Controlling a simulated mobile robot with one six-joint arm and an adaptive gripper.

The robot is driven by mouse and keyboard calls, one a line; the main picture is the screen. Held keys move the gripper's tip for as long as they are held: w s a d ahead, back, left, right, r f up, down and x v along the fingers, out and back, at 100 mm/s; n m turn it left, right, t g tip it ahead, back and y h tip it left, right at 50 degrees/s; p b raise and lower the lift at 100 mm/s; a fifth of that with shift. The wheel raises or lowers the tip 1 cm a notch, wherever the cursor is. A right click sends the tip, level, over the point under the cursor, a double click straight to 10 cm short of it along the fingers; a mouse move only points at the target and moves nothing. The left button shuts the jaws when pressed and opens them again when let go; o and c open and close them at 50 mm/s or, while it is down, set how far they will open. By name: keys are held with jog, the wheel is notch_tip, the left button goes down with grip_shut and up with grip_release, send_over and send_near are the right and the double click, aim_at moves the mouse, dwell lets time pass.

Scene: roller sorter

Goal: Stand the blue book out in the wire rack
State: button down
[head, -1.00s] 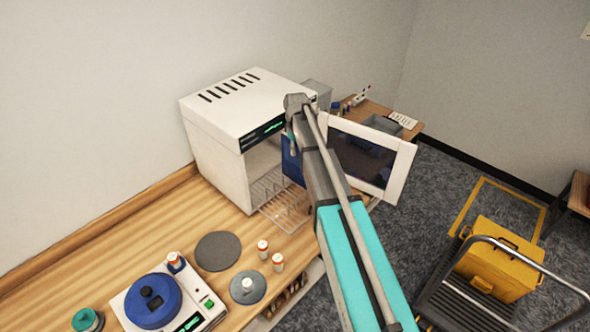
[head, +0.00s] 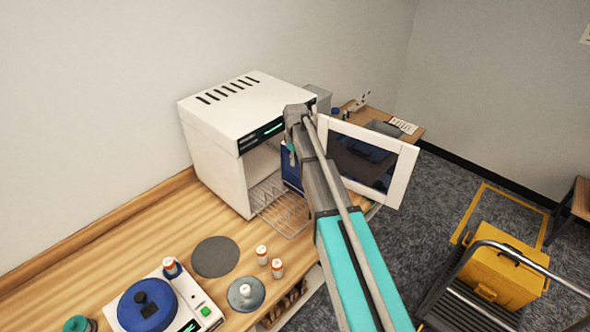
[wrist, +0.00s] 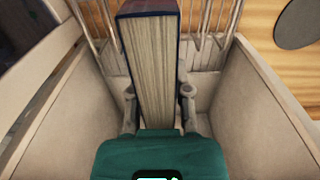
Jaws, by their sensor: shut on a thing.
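The blue book (wrist: 150,65) is upright between the two fingers of my gripper (wrist: 158,95) in the wrist view, its page edges facing the camera. My gripper is shut on it. In the head view the blue book (head: 291,166) shows partly behind my arm, at the open front of the white oven-like cabinet. The wire rack (head: 279,207) sticks out of the cabinet's opening over the counter. Its wires (wrist: 205,25) also show beyond the book in the wrist view. Whether the book touches the rack is hidden.
The white cabinet (head: 215,150) encloses the space on both sides. Its open door (head: 405,178) stands to the right of my arm. Small bottles (head: 262,255), a grey disc (head: 214,257) and a blue-topped device (head: 146,305) occupy the wooden counter (head: 120,245).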

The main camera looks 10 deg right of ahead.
aim_at(296, 167)
notch_tip(296, 167, down, 4)
jog(key=b, duration=0.3)
jog(key=shift+w+d, duration=0.15)
jog(key=shift+f+b, duration=0.15)
jog(key=shift+b, duration=0.2)
jog(key=c, duration=0.6)
grip_release()
notch_tip(296, 167, up, 12)
jog(key=p, duration=1.2)
jog(key=shift+r, duration=0.2)
jog(key=s+m, duration=0.2)
jog(key=s, duration=0.7)
jog(key=s+m, duration=0.2)
jog(key=s, duration=0.8)
jog(key=s+m, duration=0.3)
jog(key=s, duration=0.7)
jog(key=shift+a, duration=0.2)
